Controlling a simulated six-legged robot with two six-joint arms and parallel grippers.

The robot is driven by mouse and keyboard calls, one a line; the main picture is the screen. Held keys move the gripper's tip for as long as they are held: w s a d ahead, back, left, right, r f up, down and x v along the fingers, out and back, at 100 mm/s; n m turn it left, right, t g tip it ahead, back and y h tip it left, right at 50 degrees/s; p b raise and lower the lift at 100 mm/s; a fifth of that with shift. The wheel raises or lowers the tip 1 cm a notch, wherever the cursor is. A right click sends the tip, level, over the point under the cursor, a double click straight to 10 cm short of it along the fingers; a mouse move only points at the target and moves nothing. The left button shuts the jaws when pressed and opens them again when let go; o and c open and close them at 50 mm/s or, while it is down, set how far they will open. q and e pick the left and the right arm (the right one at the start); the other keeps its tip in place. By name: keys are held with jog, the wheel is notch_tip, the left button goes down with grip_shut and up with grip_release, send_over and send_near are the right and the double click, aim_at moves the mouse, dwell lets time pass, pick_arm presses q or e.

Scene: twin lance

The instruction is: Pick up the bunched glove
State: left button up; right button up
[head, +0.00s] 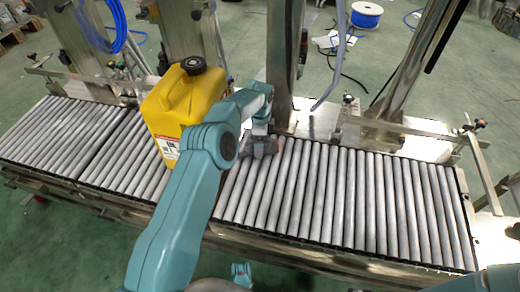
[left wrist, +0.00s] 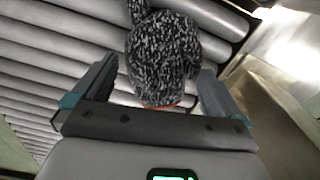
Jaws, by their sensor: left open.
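The bunched glove (left wrist: 163,50) is a speckled black-and-grey knit bundle with a bit of orange at its lower edge, lying on the rollers in the left wrist view. My left gripper (left wrist: 158,75) is open, with one finger on each side of the glove. The right finger is very close to the glove; I cannot tell if it touches. A gap shows on the left side. In the head view my left gripper (head: 264,147) is low over the conveyor, and I cannot make out the glove clearly there.
The roller conveyor (head: 345,200) runs across the head view, with clear rollers to the right. A yellow jerrycan (head: 180,110) with a black cap stands on it, left of my left gripper. A metal post (head: 284,60) rises just behind the gripper.

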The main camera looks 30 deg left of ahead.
pick_arm(q)
jog(key=c, duration=0.7)
jog(key=shift+c, duration=0.2)
jog(key=shift+r, duration=0.1)
